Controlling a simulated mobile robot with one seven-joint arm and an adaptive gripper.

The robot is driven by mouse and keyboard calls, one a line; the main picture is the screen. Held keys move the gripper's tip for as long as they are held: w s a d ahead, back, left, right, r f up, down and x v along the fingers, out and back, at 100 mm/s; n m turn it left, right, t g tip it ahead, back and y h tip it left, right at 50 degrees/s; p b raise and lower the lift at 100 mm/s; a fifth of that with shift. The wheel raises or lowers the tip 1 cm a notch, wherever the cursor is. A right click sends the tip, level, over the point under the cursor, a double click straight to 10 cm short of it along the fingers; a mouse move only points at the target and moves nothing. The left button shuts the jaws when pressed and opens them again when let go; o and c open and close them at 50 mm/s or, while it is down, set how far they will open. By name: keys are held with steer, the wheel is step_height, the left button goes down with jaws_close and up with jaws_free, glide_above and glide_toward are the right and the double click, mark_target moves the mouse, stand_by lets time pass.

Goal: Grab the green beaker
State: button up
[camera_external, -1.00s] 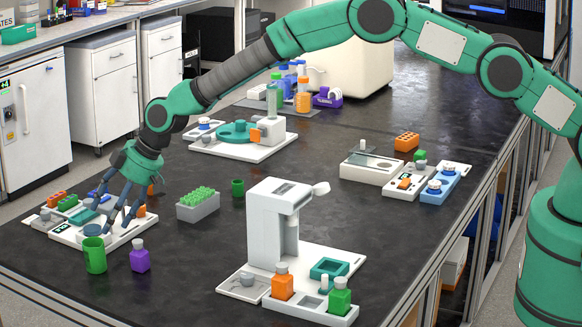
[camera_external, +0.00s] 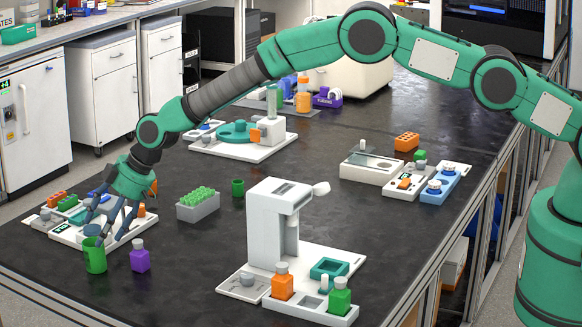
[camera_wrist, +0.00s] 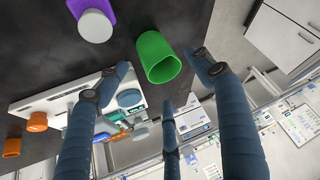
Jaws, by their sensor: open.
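The green beaker (camera_external: 95,257) stands upright near the front left edge of the dark bench, an open-topped cup. In the wrist view the beaker (camera_wrist: 157,56) is at the top centre, its open mouth facing the camera. My gripper (camera_external: 97,236) is at the beaker's rim in the external view, just behind and above it. Its blue-grey fingers are spread. In the wrist view my gripper (camera_wrist: 165,95) has fingers at left, right and lower centre, and the beaker lies beyond and between the left and right tips. Nothing is held; I cannot tell whether a finger touches the beaker.
A purple bottle (camera_external: 140,257) stands just right of the beaker. A white device tray (camera_external: 125,236) lies behind it, under my fingers. A grey rack with green caps (camera_external: 198,205) and a smaller green cup (camera_external: 238,188) stand farther right. The bench in front is clear.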

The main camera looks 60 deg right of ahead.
mark_target(95, 256)
steer(key=shift+x, duration=2.55)
steer(key=shift+s, duration=0.1)
steer(key=c, duration=1)
